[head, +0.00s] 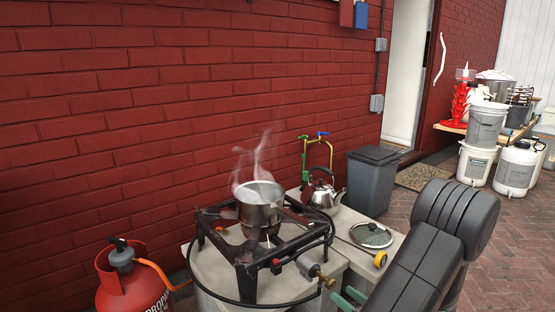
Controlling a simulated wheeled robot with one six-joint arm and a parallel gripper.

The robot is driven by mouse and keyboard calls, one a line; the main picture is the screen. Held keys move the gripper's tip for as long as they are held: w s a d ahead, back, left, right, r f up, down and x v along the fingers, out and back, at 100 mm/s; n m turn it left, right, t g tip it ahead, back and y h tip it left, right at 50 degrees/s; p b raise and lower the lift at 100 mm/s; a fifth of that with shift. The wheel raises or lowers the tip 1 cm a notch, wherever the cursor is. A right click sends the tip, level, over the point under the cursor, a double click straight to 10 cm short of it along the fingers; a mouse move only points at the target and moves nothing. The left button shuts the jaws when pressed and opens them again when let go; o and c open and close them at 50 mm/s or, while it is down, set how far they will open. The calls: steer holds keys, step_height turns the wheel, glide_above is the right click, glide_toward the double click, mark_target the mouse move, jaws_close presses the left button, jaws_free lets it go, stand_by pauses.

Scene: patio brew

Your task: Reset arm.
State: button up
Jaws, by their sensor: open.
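My dark arm fills the lower right of the head view. Two green finger-like tips, which look like my gripper (348,299), show at the bottom edge beside the arm. They are apart with nothing seen between them, and the rest of the gripper is hidden or out of frame. They are in front of the counter, to the right of the burner and below the glass lid. A steel pot (260,208) stands steaming on the black burner stand (247,265), apart from the gripper.
A kettle (323,193) and a glass lid (371,236) sit on the pale counter (345,222). A red propane cylinder (135,285) stands at lower left, with an orange hose. A grey bin (372,180) stands behind. White buckets (475,163) are at right; brick paving there is open.

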mark_target(325, 278)
steer(key=p+v, duration=0.1)
steer(key=v, duration=0.5)
steer(key=b+x, duration=0.3)
steer(key=x, duration=1.1)
steer(key=shift+a, duration=0.1)
steer(key=shift+w+a, duration=0.1)
steer(key=shift+w, duration=0.1)
steer(key=m, duration=0.6)
steer(key=shift+s, duration=0.1)
steer(key=m, duration=0.6)
steer(key=shift+r, duration=0.1)
steer(key=m+p, duration=0.1)
steer(key=m, duration=0.1)
steer(key=shift+r+m, duration=0.1)
steer(key=shift+m, duration=0.3)
steer(key=shift+r+m+p, duration=0.2)
steer(key=shift+m+p, duration=0.7)
steer(key=m+p, duration=0.2)
steer(key=p, duration=0.1)
steer(key=shift+m, duration=0.3)
steer(key=shift+f+m+p, duration=0.2)
steer(key=shift+m+p, duration=0.2)
steer(key=shift+p, duration=0.05)
